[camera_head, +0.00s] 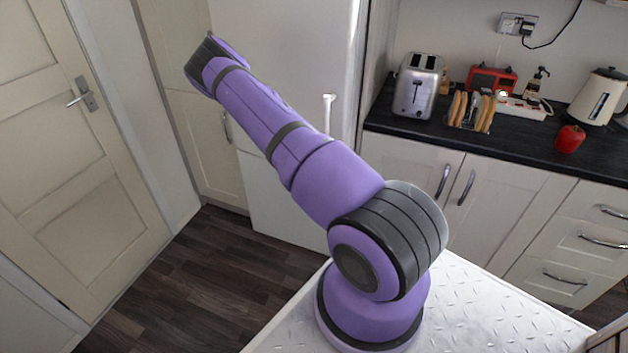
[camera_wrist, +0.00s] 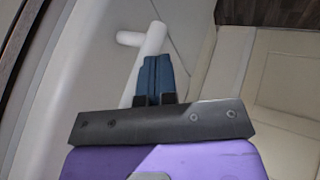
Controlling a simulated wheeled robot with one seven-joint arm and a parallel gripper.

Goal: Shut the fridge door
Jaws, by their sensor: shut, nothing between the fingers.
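The fridge (camera_head: 290,50) is the tall white unit behind my arm in the head view. Its white bar handle (camera_head: 327,113) stands out from the front near the right edge. My raised arm covers part of the fridge front, and I cannot tell from this view how far the door is open. In the wrist view, a white handle (camera_wrist: 152,40) runs along a pale panel, just beyond my gripper (camera_wrist: 157,62). My dark blue fingers are shut together and empty, close beside the handle. Whether they touch it is unclear. My gripper is hidden in the head view.
A cream door (camera_head: 60,150) is at the left, with a cream cupboard (camera_head: 208,140) beside the fridge. The dark counter (camera_head: 390,115) at the right holds a toaster (camera_head: 417,85), a toast rack, a kettle (camera_head: 600,97) and a red pepper (camera_head: 569,139). Dark wood floor (camera_head: 200,270) is clear.

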